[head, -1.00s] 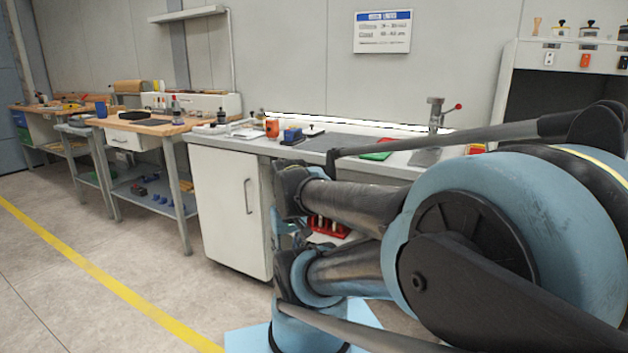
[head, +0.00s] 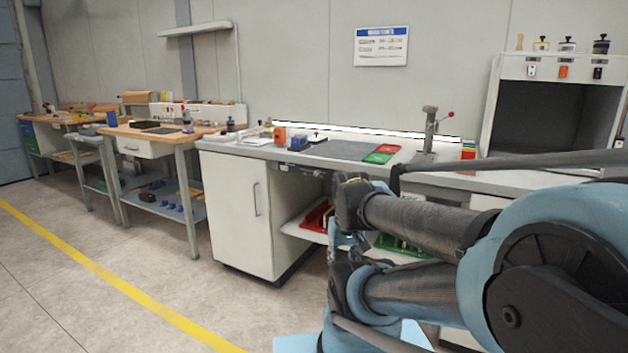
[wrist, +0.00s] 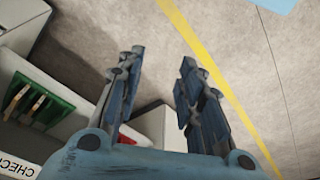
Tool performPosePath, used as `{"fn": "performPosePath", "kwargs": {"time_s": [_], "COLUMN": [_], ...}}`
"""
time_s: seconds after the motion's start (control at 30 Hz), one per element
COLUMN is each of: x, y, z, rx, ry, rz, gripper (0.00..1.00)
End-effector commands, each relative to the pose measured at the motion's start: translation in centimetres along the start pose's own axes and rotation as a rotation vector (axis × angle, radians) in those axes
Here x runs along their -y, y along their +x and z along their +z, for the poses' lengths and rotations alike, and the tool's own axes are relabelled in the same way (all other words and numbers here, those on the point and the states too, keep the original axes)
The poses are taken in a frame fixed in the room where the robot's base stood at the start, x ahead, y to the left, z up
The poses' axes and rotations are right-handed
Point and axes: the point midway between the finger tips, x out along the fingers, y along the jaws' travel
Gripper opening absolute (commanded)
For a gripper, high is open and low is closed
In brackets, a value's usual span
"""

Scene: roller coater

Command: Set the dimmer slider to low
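I cannot make out a dimmer slider for certain in either view. A lit strip (head: 365,131) runs along the back of the grey workbench (head: 245,147) in the head view. A small dark fitting (head: 299,170) shows under the bench's front edge, too small to identify. In the wrist view my gripper (wrist: 162,57) is open, its two blue-grey fingers apart with nothing between them, above the floor. In the head view my arm covers part of the bench's lower right, and the fingertips are not clear there.
A white cabinet (head: 235,215) stands under the bench's left part. A red bin (head: 317,217) and a green bin (head: 402,244) are on a low shelf. A hood (head: 558,68) with small switches (head: 564,72) stands at the right. The floor (head: 150,285) is clear at the left.

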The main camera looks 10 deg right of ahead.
Motion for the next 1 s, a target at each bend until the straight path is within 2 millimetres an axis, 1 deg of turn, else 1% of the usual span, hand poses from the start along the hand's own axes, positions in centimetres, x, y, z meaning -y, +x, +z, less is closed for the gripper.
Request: {"fn": "performPosePath", "kwargs": {"time_s": [0.1,0.17,0.27,0.47,0.7,0.83,1.0], "x": [-0.1,-0.4,-1.3,-3.4,-5.3,-5.8,-5.9], "y": [-0.6,-0.8,-1.0,-1.6,-2.3,-2.5,-2.7], "z": [0.6,0.1,-1.3,-5.6,-11.6,-15.0,-19.6], "rx": [-0.013,-0.014,-0.017,-0.023,-0.011,0.006,0.037], "ry": [-0.014,-0.040,-0.111,-0.342,-0.633,-0.788,-0.987], "rz": [0.008,0.023,0.068,0.207,0.389,0.490,0.624], "gripper": [0.37,0.37,0.37,0.37,0.37,0.37,0.37]}}
